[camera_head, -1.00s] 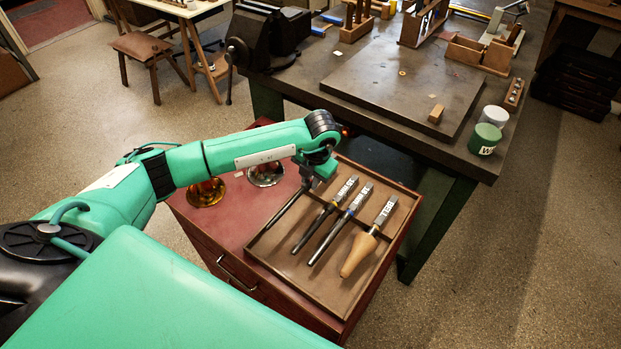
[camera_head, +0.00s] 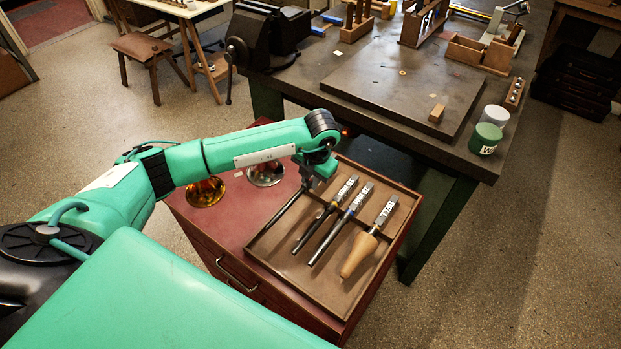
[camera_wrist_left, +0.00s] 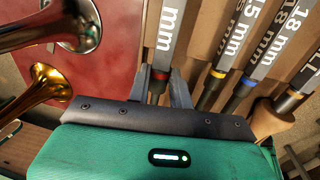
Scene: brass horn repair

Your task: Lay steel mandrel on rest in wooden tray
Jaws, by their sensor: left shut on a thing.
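My left gripper (camera_head: 305,184) is shut on a steel mandrel (camera_head: 284,212) over the left side of the wooden tray (camera_head: 283,262). Its dark shaft slants down toward the tray's near left; whether it touches the tray or a rest I cannot tell. In the left wrist view, the gripper's fingers (camera_wrist_left: 163,76) stand on both sides of the mandrel (camera_wrist_left: 166,36) near its red band. The grey handle above shows "mm". A yellow-banded mandrel (camera_head: 326,214), a blue-banded mandrel (camera_head: 340,225) and a wooden-coned bell mandrel (camera_head: 361,251) lie side by side in the tray.
The tray sits on a red drawer cabinet (camera_head: 233,212). Brass bells (camera_head: 206,192) and (camera_head: 266,173) a silver-looking bell lie left of the tray, under my arm. A workbench (camera_head: 405,85) with a vise (camera_head: 262,35) stands behind. Green and white tins (camera_head: 485,138) are at its right.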

